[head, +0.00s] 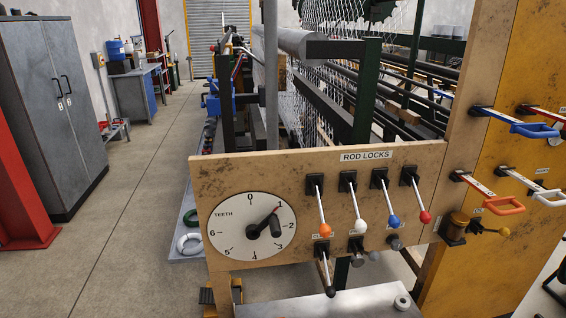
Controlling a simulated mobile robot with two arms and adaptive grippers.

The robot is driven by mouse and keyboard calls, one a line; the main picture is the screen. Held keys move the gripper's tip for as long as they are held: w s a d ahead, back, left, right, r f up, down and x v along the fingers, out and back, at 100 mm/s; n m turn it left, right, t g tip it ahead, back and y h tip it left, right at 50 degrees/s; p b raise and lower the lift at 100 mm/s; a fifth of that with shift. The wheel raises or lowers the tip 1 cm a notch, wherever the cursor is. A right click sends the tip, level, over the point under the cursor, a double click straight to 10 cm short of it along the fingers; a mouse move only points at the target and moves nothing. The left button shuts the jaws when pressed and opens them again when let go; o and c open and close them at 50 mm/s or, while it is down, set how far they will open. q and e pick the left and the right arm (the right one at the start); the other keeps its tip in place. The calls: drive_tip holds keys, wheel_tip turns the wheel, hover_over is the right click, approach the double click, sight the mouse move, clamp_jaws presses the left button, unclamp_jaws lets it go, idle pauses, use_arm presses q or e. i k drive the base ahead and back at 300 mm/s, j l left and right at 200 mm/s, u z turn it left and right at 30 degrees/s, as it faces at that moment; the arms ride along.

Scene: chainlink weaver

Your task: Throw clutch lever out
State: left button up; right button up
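Neither of my grippers shows in the head view. No readable label marks the clutch lever, so I cannot tell which lever it is. Pull handles stick out of the yellow panel at the right: a blue handle (535,130), an orange handle (503,205) and a white handle (549,198). A red-armed handle (545,112) is partly cut off by the right edge. A brass fitting with a small yellow-knobbed lever (485,229) sits below them.
The ROD LOCKS board (300,170) carries a teeth dial (252,227) with its pointer near 1, and several levers with coloured knobs, such as a red knob (425,216). A grey shelf (300,305) lies below. A cabinet (50,110) stands left; the floor (130,220) between is clear.

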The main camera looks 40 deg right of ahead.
sight(330, 292)
drive_tip(key=z, duration=1.65)
drive_tip(key=i+j, duration=0.1)
drive_tip(key=j, duration=0.35)
drive_tip(key=i+j, duration=0.1)
drive_tip(key=j, duration=0.4)
drive_tip(key=i+j, duration=0.1)
drive_tip(key=j, duration=0.35)
drive_tip(key=i+j, duration=0.1)
drive_tip(key=j, duration=0.35)
